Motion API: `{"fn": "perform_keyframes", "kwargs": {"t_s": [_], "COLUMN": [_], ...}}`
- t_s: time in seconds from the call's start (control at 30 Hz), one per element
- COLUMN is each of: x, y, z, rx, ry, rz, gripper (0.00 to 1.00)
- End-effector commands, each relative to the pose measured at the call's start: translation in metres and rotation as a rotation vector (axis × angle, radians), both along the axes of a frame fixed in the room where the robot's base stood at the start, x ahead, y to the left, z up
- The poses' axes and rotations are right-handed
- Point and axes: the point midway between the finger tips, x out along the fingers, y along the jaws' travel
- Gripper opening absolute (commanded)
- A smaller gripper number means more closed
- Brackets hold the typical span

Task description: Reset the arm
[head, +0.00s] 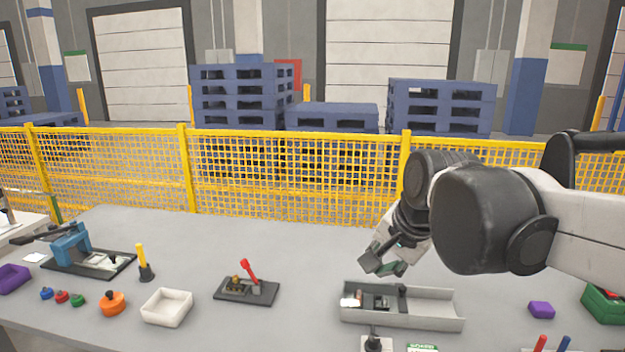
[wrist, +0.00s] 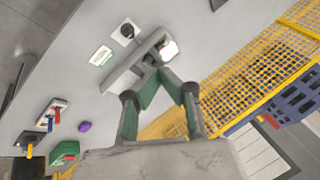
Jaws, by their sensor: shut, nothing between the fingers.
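My gripper (head: 384,265) is in the head view at right of centre, above the table and near the back edge of a long grey tray (head: 425,309). In the wrist view the two green fingers of my gripper (wrist: 163,75) come together at their tips, with nothing between them. My arm reaches in from the right, bent, with the gripper pointing down and left. The tray, holding a white piece and dark parts, also shows beyond the fingertips in the wrist view (wrist: 125,75).
On the grey table (head: 310,250) are a plate with a red lever (head: 250,290), a white bin (head: 167,307), an orange knob (head: 112,303), a blue press (head: 72,245) and a purple block (head: 541,309). A yellow mesh fence (head: 290,175) runs behind. The back middle of the table is clear.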

Motion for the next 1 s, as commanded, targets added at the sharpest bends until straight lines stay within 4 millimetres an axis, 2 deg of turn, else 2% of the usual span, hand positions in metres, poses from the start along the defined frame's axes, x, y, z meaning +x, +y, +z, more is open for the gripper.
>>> {"fn": "perform_keyframes", "kwargs": {"t_s": [0.03, 0.2, 0.4, 0.5, 0.7, 1.0], "x": [-0.016, -0.060, -0.108, -0.125, -0.143, -0.145], "y": [-0.009, -0.034, -0.058, -0.066, -0.075, -0.075], "z": [-0.005, -0.023, -0.051, -0.064, -0.079, -0.080], "rx": [-0.035, -0.167, -0.327, -0.392, -0.468, -0.475], "ry": [-0.019, -0.078, -0.133, -0.152, -0.168, -0.170], "rz": [0.039, 0.189, 0.358, 0.425, 0.504, 0.511], "gripper": [0.00, 0.00, 0.00, 0.00, 0.00, 0.00]}}
